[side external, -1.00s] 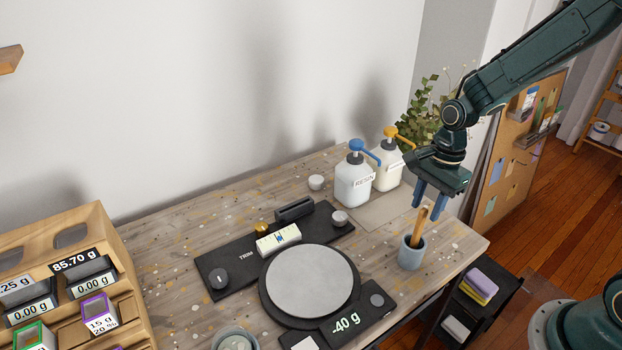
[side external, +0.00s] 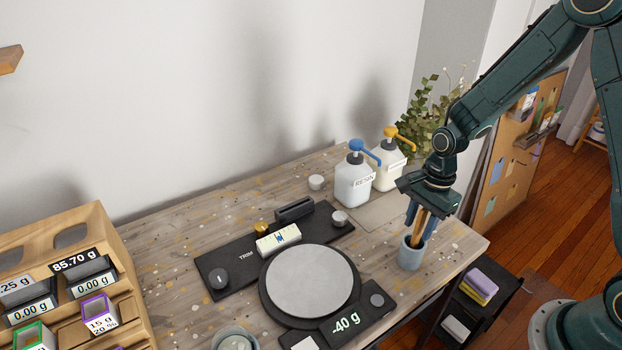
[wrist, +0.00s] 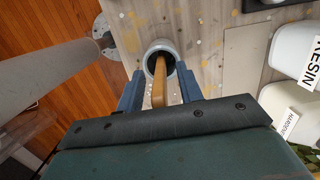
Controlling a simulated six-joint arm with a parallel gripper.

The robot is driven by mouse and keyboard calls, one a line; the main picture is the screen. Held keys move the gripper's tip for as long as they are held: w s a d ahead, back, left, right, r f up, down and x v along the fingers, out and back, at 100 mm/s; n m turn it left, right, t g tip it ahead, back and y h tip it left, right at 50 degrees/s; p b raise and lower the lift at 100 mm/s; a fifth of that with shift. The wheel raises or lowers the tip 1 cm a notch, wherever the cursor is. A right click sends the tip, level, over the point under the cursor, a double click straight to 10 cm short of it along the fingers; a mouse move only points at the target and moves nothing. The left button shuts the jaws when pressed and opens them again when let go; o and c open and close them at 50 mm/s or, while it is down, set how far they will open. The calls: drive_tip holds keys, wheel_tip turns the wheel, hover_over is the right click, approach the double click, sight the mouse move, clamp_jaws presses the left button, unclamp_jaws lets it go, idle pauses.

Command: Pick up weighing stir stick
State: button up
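The wooden stir stick (side external: 419,228) stands in a small grey-blue cup (side external: 410,258) at the right end of the table. In the wrist view the stick (wrist: 158,88) rises out of the round cup mouth (wrist: 151,56). My gripper (side external: 421,215) is just above the cup, pointing down. In the wrist view its two blue fingers (wrist: 159,86) are apart, one on each side of the stick, with gaps showing. The stick's lower end is hidden inside the cup, and its upper end is partly hidden by my gripper.
A scale with a round plate (side external: 311,282) reads -40 g left of the cup. Resin (side external: 353,182) and hardener (side external: 388,170) pump bottles stand behind the cup. The table's right edge is close to the cup. A wooden rack (side external: 110,250) stands at left.

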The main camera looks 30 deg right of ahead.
drive_tip(key=shift+c, duration=0.5)
clamp_jaws()
drive_tip(key=shift+r, duration=0.1)
wheel_tip(320, 180, up, 20)
idle(0.6)
drive_tip(key=shift+w+a, duration=0.1)
idle(0.5)
